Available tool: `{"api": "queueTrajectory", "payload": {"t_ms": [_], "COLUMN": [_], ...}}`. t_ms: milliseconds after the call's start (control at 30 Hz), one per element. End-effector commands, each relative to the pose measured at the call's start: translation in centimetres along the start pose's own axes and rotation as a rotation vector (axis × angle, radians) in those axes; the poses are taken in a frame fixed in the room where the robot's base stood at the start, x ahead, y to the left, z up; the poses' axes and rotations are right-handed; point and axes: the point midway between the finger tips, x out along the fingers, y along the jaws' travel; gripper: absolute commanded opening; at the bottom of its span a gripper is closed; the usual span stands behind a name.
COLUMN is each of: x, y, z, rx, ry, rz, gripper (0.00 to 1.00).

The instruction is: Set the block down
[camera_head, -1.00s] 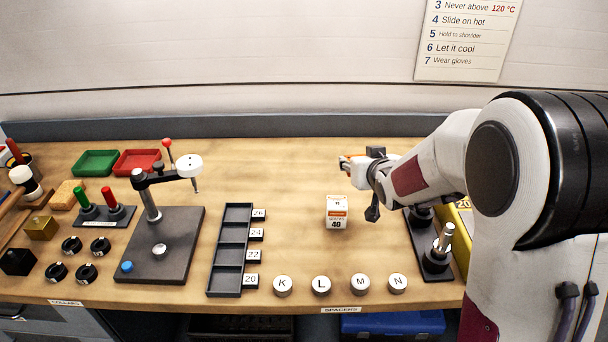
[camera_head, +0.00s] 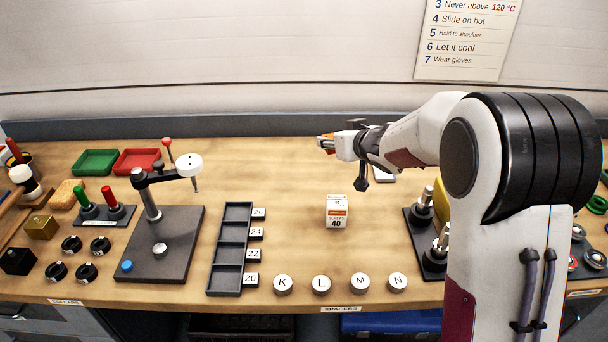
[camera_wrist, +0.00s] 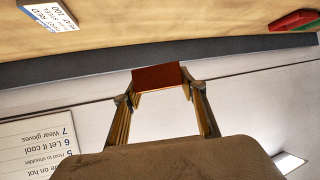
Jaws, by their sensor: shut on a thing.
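My gripper (camera_head: 326,145) is over the back middle of the bench, pointing left in the head view. In the wrist view its two fingers (camera_wrist: 158,88) are shut on a small red-brown block (camera_wrist: 157,76), gripped at its two ends. The block appears against the dark strip and pale wall, with no surface touching it in that view. In the head view the block is small and mostly merged with the orange-brown fingertips, so its height above the bench is hard to tell.
A white box marked 40 (camera_head: 337,213) stands on the bench, nearer the front. A dark slotted rack (camera_head: 231,268) and several lettered discs lie in front. A red tray (camera_head: 138,161) and green tray (camera_head: 95,162) sit back left. Bench between is clear.

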Motion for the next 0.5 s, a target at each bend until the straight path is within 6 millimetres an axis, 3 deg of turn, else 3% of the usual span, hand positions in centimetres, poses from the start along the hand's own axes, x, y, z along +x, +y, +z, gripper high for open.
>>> {"api": "queueTrajectory", "payload": {"t_ms": [500], "x": [2.8], "y": [-1.9], "z": [-2.3], "rx": [-0.064], "ry": [0.005], "rz": [-0.112], "gripper": [0.00]}}
